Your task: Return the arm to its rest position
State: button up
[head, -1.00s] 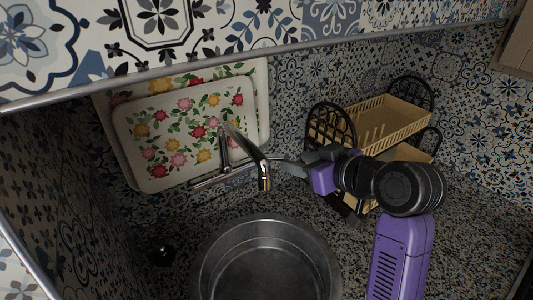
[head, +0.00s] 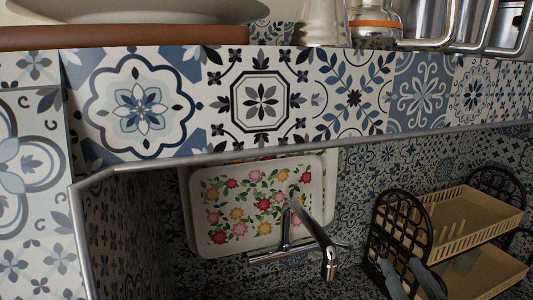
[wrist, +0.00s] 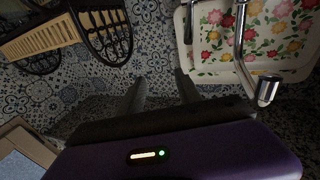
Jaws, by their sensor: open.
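My gripper (wrist: 161,88) shows in the wrist view with its two dark fingers apart and nothing between them. Patterned tile lies behind the gap. In the head view only the grey fingers of my gripper (head: 409,276) show at the bottom edge, in front of the dish rack; the rest of my arm is out of view. The gripper is open and empty.
A two-tier beige dish rack (head: 476,217) with black ends stands at the right. A chrome faucet (head: 316,235) stands before a floral tray (head: 258,204) leaning on the wall. A tiled ledge (head: 340,100) runs above, with a plate, glassware and metal mugs on it.

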jog(key=s+a+f+g+b, duration=0.1)
jog(key=s+f+b, duration=0.1)
jog(key=s+f, duration=0.5)
jog(key=s+a+f+g+b, duration=0.1)
jog(key=s+f, duration=0.6)
jog(key=s, duration=1)
jog(key=s+a+f+g+b, duration=0.2)
jog(key=s+f, duration=0.5)
jog(key=s, duration=0.5)
jog(key=shift+a+f+b, duration=0.25)
jog(key=shift+a+b, duration=0.05)
jog(key=shift+a, duration=0.15)
